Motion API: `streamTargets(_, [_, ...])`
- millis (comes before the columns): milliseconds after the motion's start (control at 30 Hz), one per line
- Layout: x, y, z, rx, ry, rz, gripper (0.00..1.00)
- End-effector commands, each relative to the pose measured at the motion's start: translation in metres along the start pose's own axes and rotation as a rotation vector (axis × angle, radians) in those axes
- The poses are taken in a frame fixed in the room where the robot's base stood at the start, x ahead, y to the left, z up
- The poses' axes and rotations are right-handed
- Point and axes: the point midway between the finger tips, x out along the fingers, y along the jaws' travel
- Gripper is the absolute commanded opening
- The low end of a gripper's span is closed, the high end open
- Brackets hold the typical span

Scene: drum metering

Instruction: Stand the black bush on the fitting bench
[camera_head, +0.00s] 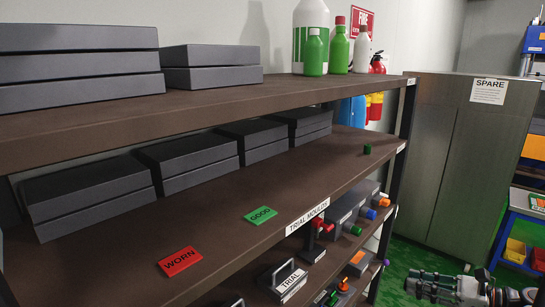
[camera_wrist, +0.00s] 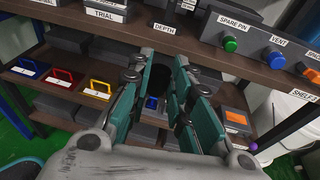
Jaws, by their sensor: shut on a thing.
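My gripper (camera_wrist: 159,62) reaches forward in the wrist view, its two teal-padded fingers closed on a dark, rounded thing, which looks like the black bush (camera_wrist: 157,80). The bush shows only as a dark shape between the fingers, and its lower part is hard to make out. In the head view my gripper (camera_head: 424,286) is at the lower right, beside the shelf rack and above the green floor. I cannot make out the bush there. No fitting bench can be clearly identified in either view.
A brown rack shelf (camera_head: 330,167) holds grey boxes, a red WORN card (camera_head: 180,261) and a green GOOD card (camera_head: 260,214). A grey SPARE cabinet (camera_head: 435,165) and a blue-framed stand (camera_head: 512,232) are at the right. In the wrist view, shelves with coloured-handled items lie close ahead.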

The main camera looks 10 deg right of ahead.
Motion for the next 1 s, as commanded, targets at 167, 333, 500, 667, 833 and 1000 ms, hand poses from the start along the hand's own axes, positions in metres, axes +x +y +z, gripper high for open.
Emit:
streamTargets(167, [0.033,0.013,0.015,0.011,0.000,-0.051,0.00])
streamTargets(333, [0.069,0.025,0.031,0.023,0.000,-0.113,0.00])
streamTargets(500, [0.119,0.041,0.052,0.039,0.000,-0.195,0.00])
streamTargets(667, [0.160,0.054,0.070,0.054,0.001,-0.267,0.00])
streamTargets(833, [0.199,0.067,0.087,0.067,0.000,-0.334,0.00])
streamTargets(1000, [0.233,0.076,0.101,0.080,0.001,-0.396,0.00])
